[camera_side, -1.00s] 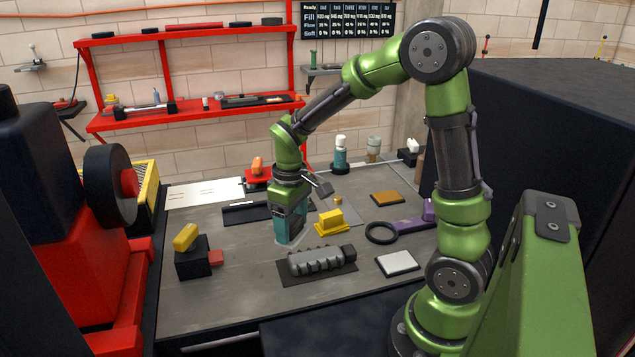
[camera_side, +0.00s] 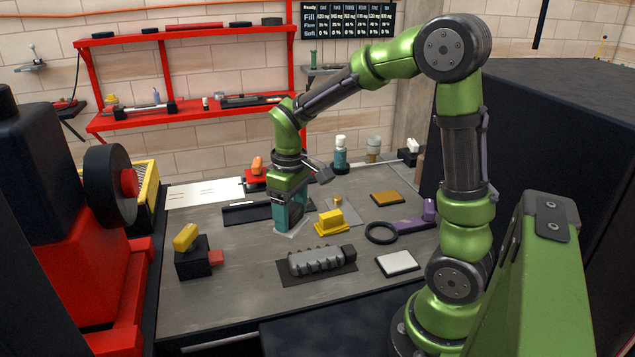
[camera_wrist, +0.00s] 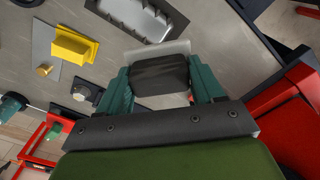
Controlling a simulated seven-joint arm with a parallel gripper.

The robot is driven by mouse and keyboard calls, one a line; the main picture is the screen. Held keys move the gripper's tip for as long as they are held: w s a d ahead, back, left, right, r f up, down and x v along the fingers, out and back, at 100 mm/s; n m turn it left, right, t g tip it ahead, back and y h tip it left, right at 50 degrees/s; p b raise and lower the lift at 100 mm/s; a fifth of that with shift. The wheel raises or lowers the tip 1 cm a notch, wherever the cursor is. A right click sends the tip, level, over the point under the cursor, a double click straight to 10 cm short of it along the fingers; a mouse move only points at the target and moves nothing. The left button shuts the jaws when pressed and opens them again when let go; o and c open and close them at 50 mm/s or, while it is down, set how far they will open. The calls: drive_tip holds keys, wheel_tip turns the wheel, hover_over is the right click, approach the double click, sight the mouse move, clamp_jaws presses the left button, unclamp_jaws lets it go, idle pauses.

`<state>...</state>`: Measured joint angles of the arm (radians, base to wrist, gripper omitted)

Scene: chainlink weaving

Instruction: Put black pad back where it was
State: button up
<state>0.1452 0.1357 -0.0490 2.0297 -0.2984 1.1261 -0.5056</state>
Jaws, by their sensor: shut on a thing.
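My gripper (camera_side: 291,220) is low over the middle of the grey bench, pointing down. In the wrist view its two teal fingers (camera_wrist: 161,88) are shut on the black pad (camera_wrist: 160,75), one on each side. In the side view the black pad (camera_side: 295,217) shows only as a dark patch between the fingers. A pale, see-through sheet (camera_side: 291,234) shows just beneath the fingers; its edge also shows beyond the pad in the wrist view (camera_wrist: 183,48). I cannot tell whether the pad touches the bench.
A yellow block (camera_side: 331,222) stands close to the right of my gripper. A ribbed grey part (camera_side: 316,260) lies on a dark mat in front. A dark tray (camera_side: 240,212) lies behind left. A black block with yellow top (camera_side: 192,262) stands left. Bare bench lies between.

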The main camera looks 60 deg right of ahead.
drive_tip(key=s+a+f+n, duration=0.8)
drive_tip(key=s+n, duration=0.1)
drive_tip(key=s, duration=0.1)
drive_tip(key=w, duration=1)
drive_tip(key=w+f, duration=0.1)
drive_tip(key=w, duration=0.4)
drive_tip(key=shift+w, duration=0.35)
drive_tip(key=shift+w+f, duration=0.2)
drive_tip(key=shift+f, duration=1.5)
drive_tip(key=shift+f, duration=0.15)
drive_tip(key=o, duration=1.2)
